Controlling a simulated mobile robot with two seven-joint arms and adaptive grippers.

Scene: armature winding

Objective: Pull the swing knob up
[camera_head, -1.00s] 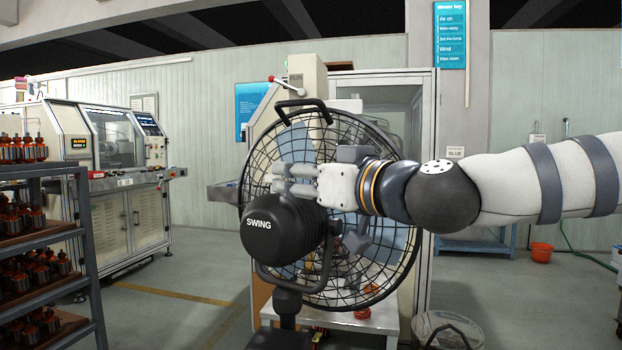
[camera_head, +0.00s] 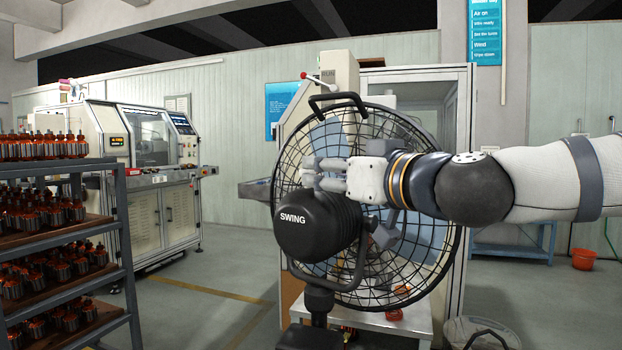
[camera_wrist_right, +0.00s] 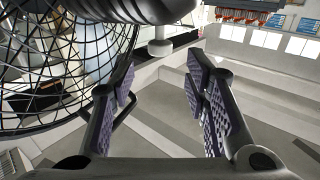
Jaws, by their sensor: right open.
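The black fan motor housing (camera_head: 318,226) with the word SWING stands in front of the round wire fan guard (camera_head: 447,245). In the right wrist view, a pale grey knob (camera_wrist_right: 160,48) on a short stem sticks out from the dark housing (camera_wrist_right: 150,8). My right gripper (camera_head: 312,172) is just above the housing, pointing left. Its fingers (camera_wrist_right: 162,75) are open and empty, with the knob showing in line with the gap between their tips. I cannot tell whether the knob is between the pads. In the head view the knob is not clearly seen. My left gripper is not in view.
A black fan handle (camera_head: 338,98) rises above the guard. A rack (camera_head: 125,240) with several copper-wound parts stands at left, and a winding machine (camera_head: 150,190) behind it. A white table (camera_head: 370,320) is under the fan. An orange bucket (camera_head: 583,259) is at right.

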